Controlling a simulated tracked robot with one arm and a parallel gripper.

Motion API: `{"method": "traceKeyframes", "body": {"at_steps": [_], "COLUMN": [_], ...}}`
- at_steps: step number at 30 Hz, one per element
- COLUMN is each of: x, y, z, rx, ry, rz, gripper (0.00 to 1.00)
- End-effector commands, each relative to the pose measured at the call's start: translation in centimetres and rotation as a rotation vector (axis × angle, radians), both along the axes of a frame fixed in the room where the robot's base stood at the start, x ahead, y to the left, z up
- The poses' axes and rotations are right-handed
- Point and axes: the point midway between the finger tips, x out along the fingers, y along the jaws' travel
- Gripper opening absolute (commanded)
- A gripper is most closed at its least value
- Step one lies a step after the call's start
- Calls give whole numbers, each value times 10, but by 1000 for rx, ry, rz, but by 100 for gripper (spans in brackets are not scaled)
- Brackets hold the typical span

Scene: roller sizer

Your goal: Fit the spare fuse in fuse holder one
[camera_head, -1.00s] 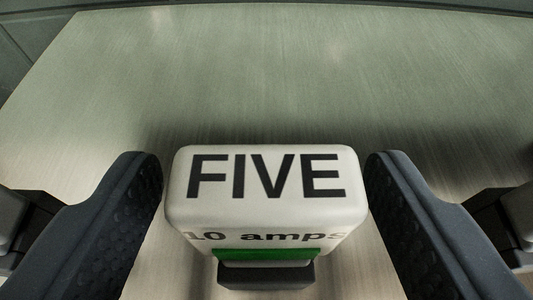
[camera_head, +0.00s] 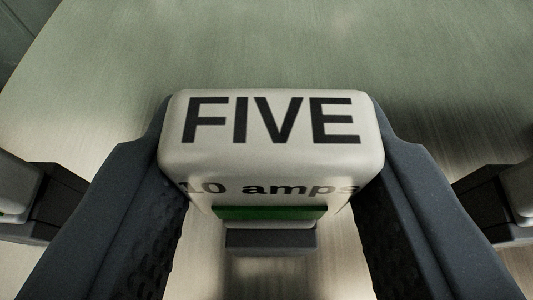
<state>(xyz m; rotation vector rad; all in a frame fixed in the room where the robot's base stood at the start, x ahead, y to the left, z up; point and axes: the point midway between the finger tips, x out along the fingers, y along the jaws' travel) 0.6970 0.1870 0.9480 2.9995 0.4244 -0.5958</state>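A white block marked "FIVE" (camera_head: 272,155) is in the middle of the view, with "10 amps" in smaller letters on its near face. Below that it has a green band and a dark grey lower part. My gripper (camera_head: 268,110) has its two dark, dimpled fingers at the left and right sides of the block. Both fingers appear to press against it, with no clear gap at its upper edges. What lies behind and beneath the block is hidden. Fuse holder one and the spare fuse cannot be made out by any marking here.
A pale, brushed flat surface (camera_head: 270,45) spreads behind and around the block, and its far part is clear. A darker grey-green area (camera_head: 12,25) lies past its edge at the top left.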

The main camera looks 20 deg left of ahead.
Motion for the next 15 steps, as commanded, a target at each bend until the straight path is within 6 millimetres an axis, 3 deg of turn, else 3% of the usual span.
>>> {"method": "traceKeyframes", "body": {"at_steps": [7, 15], "x": [0, -27], "y": [0, -16], "z": [31, 31], "rx": [0, 0], "ry": [-1, -1], "rz": [-1, -1], "gripper": [18, 18]}}
